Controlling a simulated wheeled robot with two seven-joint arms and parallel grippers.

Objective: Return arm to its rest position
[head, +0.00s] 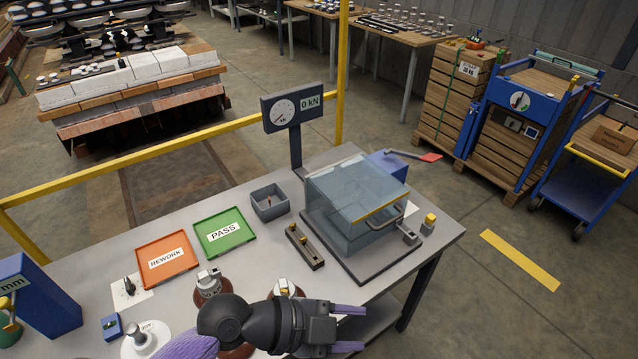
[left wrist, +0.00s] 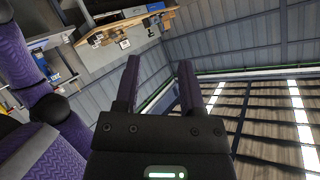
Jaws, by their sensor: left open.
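My left arm reaches in from the bottom of the head view, over the table's front edge. Its gripper (head: 363,328) points right, with two purple fingers apart and nothing between them. In the left wrist view the gripper (left wrist: 160,66) also shows open and empty, with the wall and roof beyond it. The arm hides parts of the brown insulators (head: 207,287) below it. My right gripper is not in view.
The grey table (head: 425,233) carries a clear-covered press box (head: 345,205), a gauge (head: 293,109), a green PASS tray (head: 224,232), an orange REWORK tray (head: 167,259) and a grey bin (head: 269,203). A yellow rail (head: 190,141) runs behind. Floor is open on the right.

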